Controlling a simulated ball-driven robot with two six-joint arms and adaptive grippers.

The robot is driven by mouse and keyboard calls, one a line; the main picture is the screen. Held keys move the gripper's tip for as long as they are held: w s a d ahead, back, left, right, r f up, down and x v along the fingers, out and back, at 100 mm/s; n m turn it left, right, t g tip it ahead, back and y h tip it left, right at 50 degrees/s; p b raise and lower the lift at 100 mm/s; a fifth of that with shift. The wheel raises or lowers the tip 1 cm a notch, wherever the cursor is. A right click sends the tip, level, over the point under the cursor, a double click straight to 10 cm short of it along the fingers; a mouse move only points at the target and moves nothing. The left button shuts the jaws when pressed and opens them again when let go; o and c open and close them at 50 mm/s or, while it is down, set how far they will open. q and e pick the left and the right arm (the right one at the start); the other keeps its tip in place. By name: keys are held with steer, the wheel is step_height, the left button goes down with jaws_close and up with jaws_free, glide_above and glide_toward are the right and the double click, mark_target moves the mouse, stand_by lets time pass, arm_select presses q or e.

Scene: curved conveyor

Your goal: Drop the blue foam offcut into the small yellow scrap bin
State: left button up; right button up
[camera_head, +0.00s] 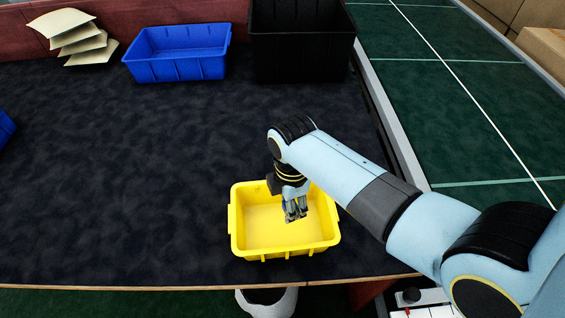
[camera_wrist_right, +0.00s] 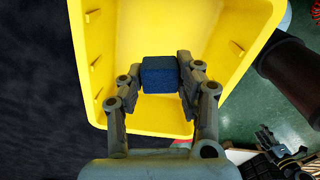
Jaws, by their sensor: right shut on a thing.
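The small yellow scrap bin (camera_head: 238,243) stands near the front edge of the dark table in the head view. My right gripper (camera_head: 296,212) points down over the bin's opening. In the right wrist view my right gripper (camera_wrist_right: 160,80) is shut on the blue foam offcut (camera_wrist_right: 160,73), a small dark blue block held between the fingertips. The yellow bin (camera_wrist_right: 225,48) fills the view behind the block. The bin's visible floor is bare. The offcut cannot be made out clearly in the head view.
A blue bin (camera_head: 178,66) and a black crate (camera_head: 302,52) stand along the back of the table. A stack of cream pieces (camera_head: 78,40) lies at the back left.

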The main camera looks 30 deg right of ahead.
steer(key=o, duration=0.8)
step_height(320, 180, up, 12)
steer(key=shift+r, duration=0.1)
stand_by(0.6)
